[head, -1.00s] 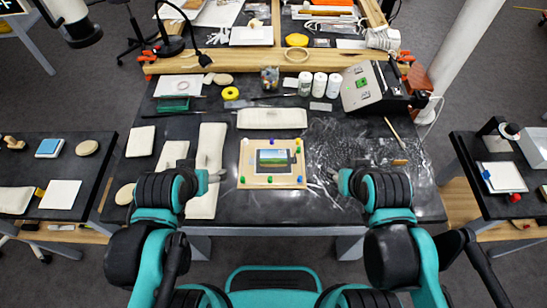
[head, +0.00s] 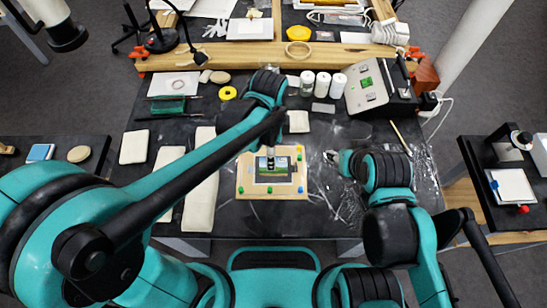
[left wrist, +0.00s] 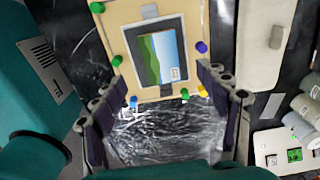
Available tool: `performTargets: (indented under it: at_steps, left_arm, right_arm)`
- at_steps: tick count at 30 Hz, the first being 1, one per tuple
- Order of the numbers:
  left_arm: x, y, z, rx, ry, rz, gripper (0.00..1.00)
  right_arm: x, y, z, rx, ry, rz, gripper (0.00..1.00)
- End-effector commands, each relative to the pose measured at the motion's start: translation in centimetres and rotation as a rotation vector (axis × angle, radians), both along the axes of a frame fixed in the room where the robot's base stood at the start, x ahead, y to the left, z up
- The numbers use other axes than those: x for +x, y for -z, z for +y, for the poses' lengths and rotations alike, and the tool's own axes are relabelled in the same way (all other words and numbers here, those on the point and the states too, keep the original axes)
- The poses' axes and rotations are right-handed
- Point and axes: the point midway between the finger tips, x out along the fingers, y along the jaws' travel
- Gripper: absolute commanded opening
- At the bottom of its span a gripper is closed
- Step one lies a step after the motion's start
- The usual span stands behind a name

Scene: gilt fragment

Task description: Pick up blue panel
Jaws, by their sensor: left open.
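A wooden board (head: 245,187) lies on the dark table, with a dark-framed landscape panel (head: 283,177) at its middle. In the left wrist view the panel (left wrist: 158,52) shows light blue sky and green land; I cannot tell whether this is the blue panel. My left gripper (head: 268,163) is over the board and hides part of the panel. In the left wrist view my left gripper (left wrist: 164,84) is open and empty, its fingers either side of the board's near end. My right gripper (head: 332,157) is right of the board; its jaws are too small to judge.
Coloured pegs stand around the board's edge. A blue-topped box (head: 40,152) is on the left side table. White jars (head: 322,84) and a grey device (head: 367,87) stand at the back right. Pale slabs (head: 201,190) lie left of the board.

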Motion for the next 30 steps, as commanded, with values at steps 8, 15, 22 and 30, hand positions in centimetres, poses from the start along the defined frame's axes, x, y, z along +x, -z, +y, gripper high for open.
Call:
performTargets:
  at_steps: [8, 15, 22, 30]
  left_arm:
    - [0.0, 3.0, -0.2, 0.003, 0.022, 0.007, 0.74]
    - [0.3, 6.0, -0.4, 0.003, 0.02, 0.006, 0.74]
    - [0.2, 8.0, -0.4, 0.003, 0.019, 0.006, 0.74]
    - [0.2, 7.9, -0.4, 0.003, 0.019, 0.006, 0.42]
  right_arm:
    - [0.0, 1.2, 0.0, 0.0, 0.0, 0.0, 0.4]
    - [0.0, 2.9, 0.0, 0.0, 0.0, 0.0, 0.4]
    - [0.0, 3.6, 0.0, 0.0, 0.0, 0.0, 0.4]
    - [0.0, 3.5, 0.0, 0.0, 0.0, 0.0, 0.4]
